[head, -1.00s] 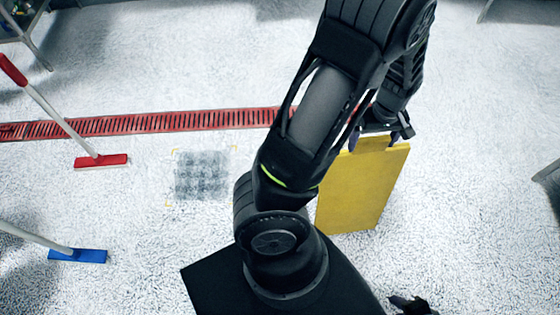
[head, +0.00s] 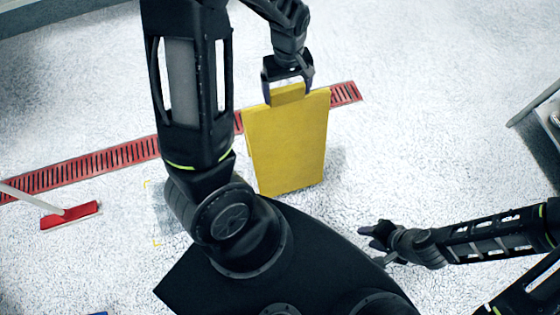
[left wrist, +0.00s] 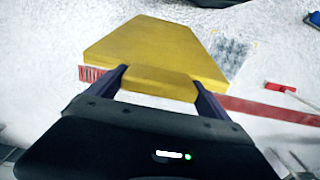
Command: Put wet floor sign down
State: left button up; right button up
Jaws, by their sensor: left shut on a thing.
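The yellow wet floor sign (head: 287,145) hangs upright below my left gripper (head: 288,88) in the head view. My left gripper is shut on the tab at the sign's top edge. In the left wrist view the sign (left wrist: 160,52) extends away from the two fingers (left wrist: 160,84), which hold its tab from both sides. I cannot tell whether its lower edge touches the floor. My right gripper (head: 372,235) is at the lower right, away from the sign; its finger opening is too small to make out. A grey patterned floor patch (left wrist: 230,52) with yellow corner marks is partly hidden by my arm in the head view.
A red drain grate (head: 90,168) runs across the floor behind the sign. A red squeegee (head: 70,215) lies at the left. A metal fixture (head: 548,125) stands at the right edge. The white floor right of the sign is clear.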

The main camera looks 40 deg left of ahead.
aim_at(287, 104)
pick_arm(q)
jog(key=shift+f+b, duration=0.7)
jog(key=shift+f, duration=2.5)
jog(key=shift+f+b, duration=0.45)
jog(key=shift+f, duration=1.4)
jog(key=o, duration=1.8)
notch_tip(287, 104, up, 12)
jog(key=p, duration=0.2)
jog(key=shift+p, duration=0.35)
